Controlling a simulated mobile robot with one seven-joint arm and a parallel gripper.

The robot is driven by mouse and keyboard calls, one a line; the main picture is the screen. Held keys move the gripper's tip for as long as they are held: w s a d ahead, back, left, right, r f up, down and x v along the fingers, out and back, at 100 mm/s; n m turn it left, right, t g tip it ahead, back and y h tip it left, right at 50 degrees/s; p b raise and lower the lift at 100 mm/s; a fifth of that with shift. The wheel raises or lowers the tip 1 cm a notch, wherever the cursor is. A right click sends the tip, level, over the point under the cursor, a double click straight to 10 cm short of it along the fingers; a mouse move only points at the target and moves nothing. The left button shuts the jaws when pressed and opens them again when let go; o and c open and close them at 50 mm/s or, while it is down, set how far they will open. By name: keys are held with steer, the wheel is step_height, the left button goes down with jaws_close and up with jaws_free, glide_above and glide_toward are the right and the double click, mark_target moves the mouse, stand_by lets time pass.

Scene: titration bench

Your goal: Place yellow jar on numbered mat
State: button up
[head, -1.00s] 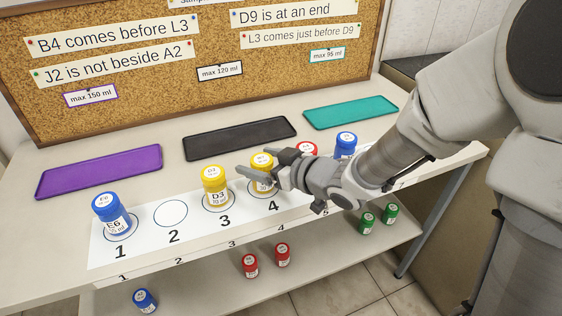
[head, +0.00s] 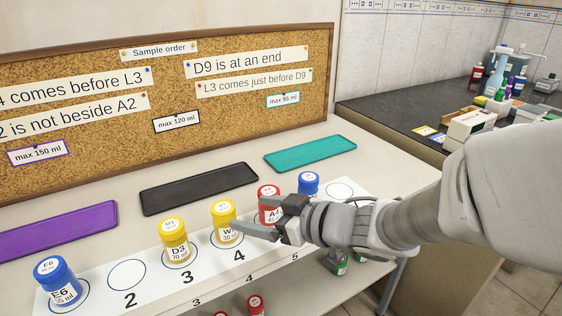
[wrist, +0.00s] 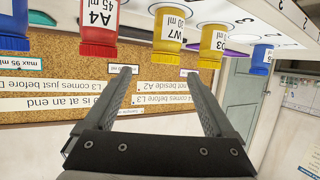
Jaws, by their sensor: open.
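Two yellow jars stand upright on the white numbered mat (head: 62,310). Jar D3 (head: 176,247) is on circle 3, and jar W7 (head: 222,210) is on circle 4. My gripper (head: 256,221) is open and empty, just right of W7, with one finger in front of its lower edge in the head view. In the wrist view, which is upside down, W7 (wrist: 171,27) and D3 (wrist: 211,45) appear beyond the open fingertips (wrist: 157,71). I cannot tell whether a finger touches W7.
Blue jar E6 (head: 58,280) stands on circle 1; circle 2 (head: 127,274) is empty. A red jar (head: 268,193) and a blue jar (head: 308,182) stand further right, before an empty circle (head: 338,190). Purple (head: 70,228), black (head: 200,188) and teal (head: 310,153) trays lie empty behind.

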steer(key=w+d+r+m+t+h, duration=0.1)
steer(key=d+r+m+t+h, duration=0.1)
steer(key=d+m+h, duration=0.5)
steer(key=w+d+r+t+h, duration=0.1)
steer(key=d+r+t+h, duration=0.3)
steer(key=d, duration=0.7)
steer(key=s+f+m+g, duration=0.2)
steer(key=s+g, duration=0.2)
steer(key=s, duration=0.4)
steer(key=s+d+f+m+g, duration=0.1)
steer(key=s+g, duration=0.3)
steer(key=s, duration=0.4)
steer(key=shift+f+m, duration=0.35)
steer(key=shift+m, duration=0.25)
steer(key=shift+s+d, duration=0.1)
